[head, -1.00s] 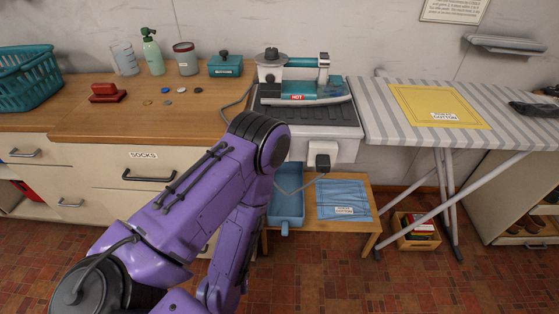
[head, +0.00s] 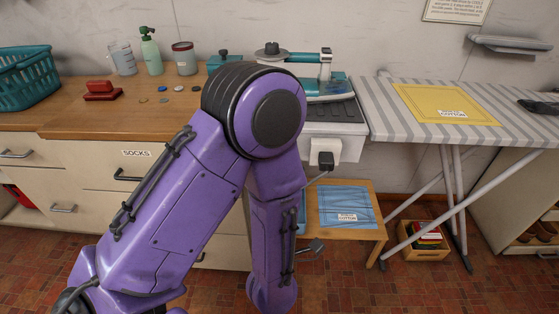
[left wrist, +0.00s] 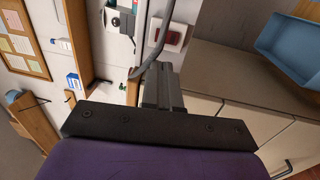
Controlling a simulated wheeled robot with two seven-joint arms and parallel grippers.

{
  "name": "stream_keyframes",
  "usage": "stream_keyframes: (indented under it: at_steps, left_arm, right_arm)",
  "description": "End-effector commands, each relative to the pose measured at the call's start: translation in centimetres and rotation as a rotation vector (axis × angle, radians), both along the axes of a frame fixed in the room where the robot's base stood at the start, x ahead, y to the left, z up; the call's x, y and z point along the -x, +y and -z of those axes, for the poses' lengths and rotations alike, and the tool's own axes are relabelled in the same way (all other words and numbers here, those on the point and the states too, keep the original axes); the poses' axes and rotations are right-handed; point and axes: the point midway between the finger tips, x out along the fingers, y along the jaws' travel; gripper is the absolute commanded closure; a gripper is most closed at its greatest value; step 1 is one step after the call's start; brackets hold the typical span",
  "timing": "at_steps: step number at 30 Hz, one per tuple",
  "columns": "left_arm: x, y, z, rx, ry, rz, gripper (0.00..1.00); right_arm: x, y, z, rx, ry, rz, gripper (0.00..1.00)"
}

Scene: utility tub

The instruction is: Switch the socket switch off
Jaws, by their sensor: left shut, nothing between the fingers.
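In the head view a white socket box (head: 345,152) with a black plug (head: 325,158) in it is below the iron's stand. No switch rocker can be made out there; my purple left arm covers the area just left of it. In the left wrist view a pale plate with a red patch (left wrist: 173,38), which looks like a switch, lies beyond the fingertips, beside a grey cable (left wrist: 157,45). My left gripper (left wrist: 160,82) is shut and empty, apart from the plate. In the head view its dark tip (head: 314,247) shows low, below the socket. My right gripper is not in view.
The iron (head: 325,86) stands above the socket. A low wooden table (head: 369,227) with a blue cloth (head: 345,205) is below. A striped ironing board (head: 375,110) is to the right. A blue tray (left wrist: 292,42) shows in the wrist view.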

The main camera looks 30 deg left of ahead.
Motion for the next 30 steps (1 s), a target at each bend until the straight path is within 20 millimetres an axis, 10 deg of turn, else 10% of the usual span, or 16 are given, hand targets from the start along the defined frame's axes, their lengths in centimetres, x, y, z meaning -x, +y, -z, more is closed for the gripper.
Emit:
stream_keyframes:
  at_steps: [15, 30]
  left_arm:
    - [-9.0, 5.6, -1.4, 0.000, 0.000, -0.003, 1.00]
    - [-10.6, 6.6, -1.5, -0.002, 0.001, 0.000, 1.00]
  right_arm:
    - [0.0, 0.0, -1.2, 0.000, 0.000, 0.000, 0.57]
    - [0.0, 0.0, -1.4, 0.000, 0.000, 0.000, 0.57]
